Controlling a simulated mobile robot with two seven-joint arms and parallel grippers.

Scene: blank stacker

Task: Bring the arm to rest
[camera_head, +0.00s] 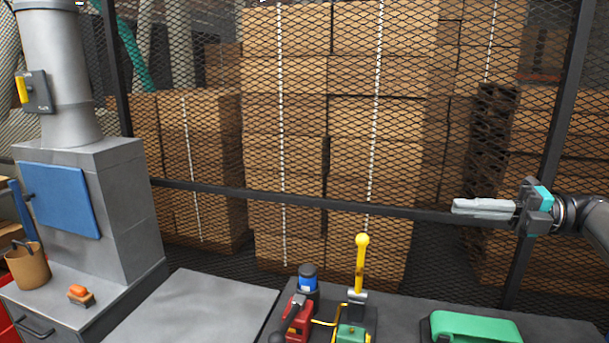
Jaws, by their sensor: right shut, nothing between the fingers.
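My right gripper (484,208) comes in from the right edge with my dark wrist behind it. Its pale fingers point left and lie together, with nothing between them. It is in the air in front of the mesh fence, above the right part of the dark worktop, and touches nothing that I can see. My left gripper is not in view.
A yellow-handled lever (361,265), a red tool (298,318) and a blue-topped canister (307,278) stand at the bottom middle. A green case (474,327) lies below my right gripper. A grey cabinet (130,200) stands left. Stacked boxes (285,110) are behind the fence.

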